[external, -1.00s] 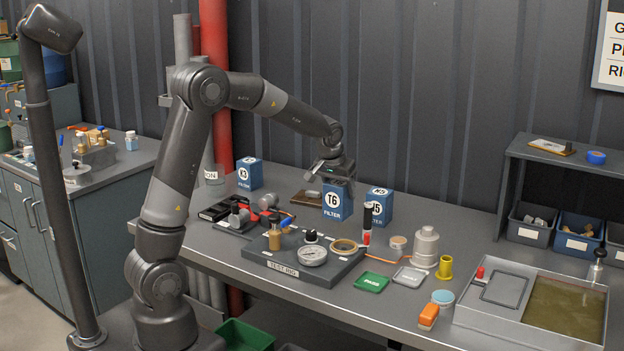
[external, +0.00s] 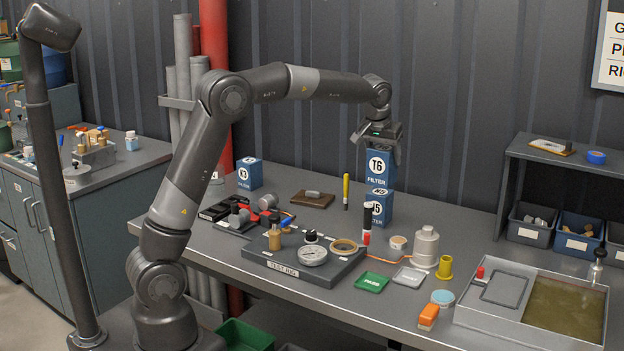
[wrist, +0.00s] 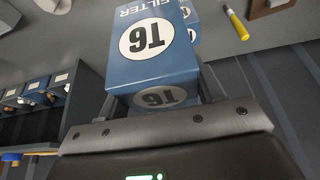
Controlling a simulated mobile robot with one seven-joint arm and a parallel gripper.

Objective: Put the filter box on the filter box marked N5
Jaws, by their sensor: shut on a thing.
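The blue filter box marked T6 (external: 379,168) is upright in my gripper (external: 380,148), whose fingers are shut on its upper part. The T6 box also fills the middle of the wrist view (wrist: 152,50), between the fingers. The blue filter box marked N5 (external: 378,208) stands on the bench directly below it. The T6 box's lower edge is close above the N5 box's top; I cannot tell whether they touch. Part of the N5 box shows behind the T6 box in the wrist view (wrist: 190,14).
A filter box marked K3 (external: 250,174) stands at the back left. A yellow marker (external: 346,191) and a red-and-black cylinder (external: 367,224) stand near the N5 box. A grey shelf (external: 560,155) is at right.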

